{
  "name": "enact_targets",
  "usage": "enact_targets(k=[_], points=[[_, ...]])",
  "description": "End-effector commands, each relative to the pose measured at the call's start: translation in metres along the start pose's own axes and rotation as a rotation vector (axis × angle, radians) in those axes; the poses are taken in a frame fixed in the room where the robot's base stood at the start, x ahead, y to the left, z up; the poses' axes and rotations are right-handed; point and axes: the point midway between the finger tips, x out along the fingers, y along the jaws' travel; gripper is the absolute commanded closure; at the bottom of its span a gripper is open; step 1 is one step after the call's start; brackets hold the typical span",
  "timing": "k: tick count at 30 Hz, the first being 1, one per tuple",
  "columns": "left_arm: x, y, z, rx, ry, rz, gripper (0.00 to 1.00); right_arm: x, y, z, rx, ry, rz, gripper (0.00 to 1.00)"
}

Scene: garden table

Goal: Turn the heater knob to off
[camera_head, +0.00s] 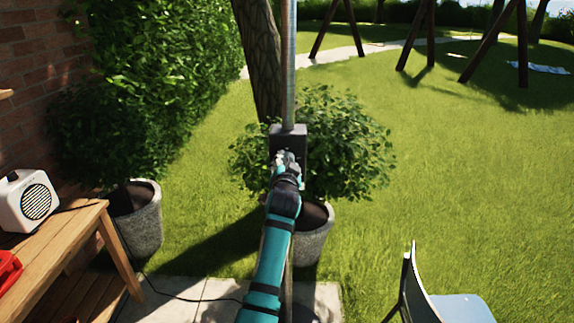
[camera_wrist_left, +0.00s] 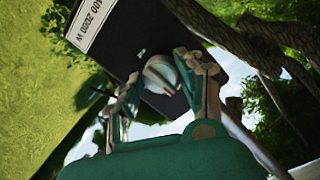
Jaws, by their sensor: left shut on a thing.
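The heater's dark control box (camera_head: 288,141) is on a grey metal pole in the middle of the head view. In the left wrist view the dark box (camera_wrist_left: 122,40) carries a white label with "2000 W" on it. A round pale knob (camera_wrist_left: 160,74) with a small red mark is on the box's face. My left gripper (camera_head: 284,160) is at the box, and in the left wrist view (camera_wrist_left: 160,88) its two fingers are on either side of the knob, shut on it. In the head view the gripper and arm hide the knob. My right gripper is not in view.
A wooden table (camera_head: 75,245) with a white speaker (camera_head: 28,201) and a red object (camera_head: 8,268) stands at the left. Potted bushes (camera_head: 345,150) are behind and beside the pole. A chair (camera_head: 430,295) is at the lower right. A cable runs over the paving.

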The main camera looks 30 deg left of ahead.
Motion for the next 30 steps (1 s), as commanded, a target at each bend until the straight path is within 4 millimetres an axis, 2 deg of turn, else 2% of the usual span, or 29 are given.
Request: enact_targets(k=[13,14,18,26,30], points=[[-0.0001,0.0015,0.0010,-0.011,-0.002,0.004,0.94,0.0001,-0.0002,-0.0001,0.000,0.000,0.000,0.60],[-0.0001,0.0015,0.0010,-0.011,-0.002,0.004,0.58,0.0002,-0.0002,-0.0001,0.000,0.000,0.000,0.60],[-0.0001,0.0011,0.0006,-0.010,-0.001,0.003,0.40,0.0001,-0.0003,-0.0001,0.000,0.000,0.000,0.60],[-0.0004,0.0004,-0.0001,-0.009,0.001,0.001,0.39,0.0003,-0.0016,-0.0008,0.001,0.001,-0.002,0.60],[-0.0086,0.0012,0.0003,-0.009,0.001,0.002,0.39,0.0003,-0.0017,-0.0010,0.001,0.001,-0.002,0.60]])
